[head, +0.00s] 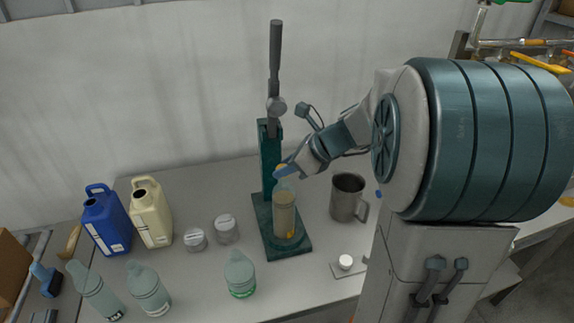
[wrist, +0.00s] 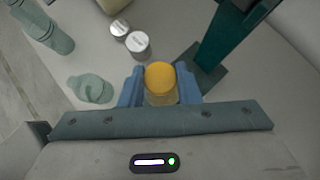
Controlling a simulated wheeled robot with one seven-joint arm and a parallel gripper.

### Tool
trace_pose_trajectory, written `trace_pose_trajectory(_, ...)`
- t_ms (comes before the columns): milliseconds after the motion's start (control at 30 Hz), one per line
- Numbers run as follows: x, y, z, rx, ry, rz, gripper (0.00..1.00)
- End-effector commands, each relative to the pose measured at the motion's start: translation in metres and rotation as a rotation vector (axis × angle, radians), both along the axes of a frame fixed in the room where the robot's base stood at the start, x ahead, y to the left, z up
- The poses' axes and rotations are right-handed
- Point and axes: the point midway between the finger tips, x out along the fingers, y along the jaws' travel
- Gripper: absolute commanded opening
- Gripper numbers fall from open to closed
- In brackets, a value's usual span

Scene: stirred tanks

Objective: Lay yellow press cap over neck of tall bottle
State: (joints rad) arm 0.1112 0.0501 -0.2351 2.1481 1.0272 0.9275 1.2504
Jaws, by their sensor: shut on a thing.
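The yellow press cap (wrist: 160,75) is between the blue fingers of my gripper (wrist: 160,88) in the wrist view. The tall clear bottle (head: 284,215), with tan contents, stands upright on the press base. The fingers hide its neck, so I cannot tell whether the cap touches it.
The dark green press (head: 269,155) rises just behind the bottle. A metal mug (head: 347,197) and a white cap (head: 345,262) on a small plate are to the right. Two lidded jars (head: 226,228), a blue jug (head: 106,222), a cream jug (head: 151,214) and several greenish bottles (head: 240,275) are left.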

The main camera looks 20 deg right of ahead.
Motion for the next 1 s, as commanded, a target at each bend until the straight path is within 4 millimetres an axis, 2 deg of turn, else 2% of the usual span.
trace_pose_trajectory(767,0.0,0.0,-0.021,0.0,0.001,-0.001,0.06)
trace_pose_trajectory(800,0.0,0.0,-0.02,0.0,0.001,-0.001,0.38)
trace_pose_trajectory(867,0.0,0.0,-0.02,0.0,0.001,-0.001,0.55)
trace_pose_trajectory(1000,0.0,0.0,-0.019,0.0,0.001,-0.001,0.55)
